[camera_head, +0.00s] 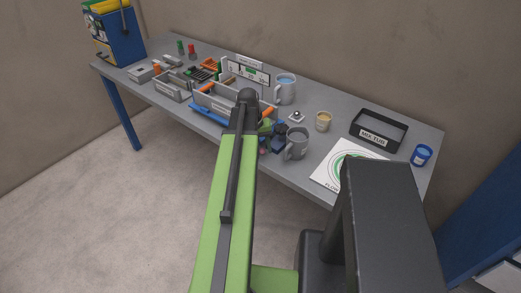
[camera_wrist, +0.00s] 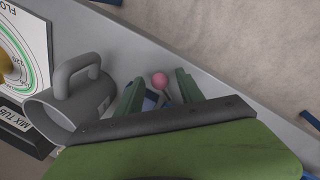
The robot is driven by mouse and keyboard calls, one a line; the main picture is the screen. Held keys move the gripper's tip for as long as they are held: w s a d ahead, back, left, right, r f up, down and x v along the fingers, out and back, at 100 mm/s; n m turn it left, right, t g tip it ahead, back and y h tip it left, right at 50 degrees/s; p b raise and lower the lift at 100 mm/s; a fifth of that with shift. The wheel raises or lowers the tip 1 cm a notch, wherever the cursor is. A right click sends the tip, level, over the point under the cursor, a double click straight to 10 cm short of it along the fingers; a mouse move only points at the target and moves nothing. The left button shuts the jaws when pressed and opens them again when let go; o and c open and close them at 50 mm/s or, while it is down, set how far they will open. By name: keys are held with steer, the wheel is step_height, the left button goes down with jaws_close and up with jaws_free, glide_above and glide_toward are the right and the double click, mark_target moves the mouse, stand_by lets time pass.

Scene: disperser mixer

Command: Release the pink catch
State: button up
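The pink catch (camera_wrist: 159,80) shows as a small round pink knob in the wrist view, near the table's front edge. A thin stem and a small blue part sit just below it, partly hidden. In the head view a small bit of pink (camera_head: 262,151) shows beside my arm. My gripper (camera_wrist: 157,84) has its two green fingers spread apart, one on each side of the pink knob as seen from the wrist. I see gaps between the knob and both fingers, and I cannot tell how far away the knob is in depth.
A grey mug (camera_head: 296,144) stands close beside my gripper; it also shows in the wrist view (camera_wrist: 62,112). A black tub (camera_head: 379,130), a printed sheet (camera_head: 327,176) and a blue cup (camera_head: 421,156) are to the right. Grey trays (camera_head: 172,89) crowd the left.

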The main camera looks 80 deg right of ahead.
steer(key=shift+r+p, duration=0.5)
steer(key=w+r+p, duration=0.3)
steer(key=r+p, duration=1.3)
steer(key=shift+w+a, duration=0.15)
steer(key=shift+a, duration=0.15)
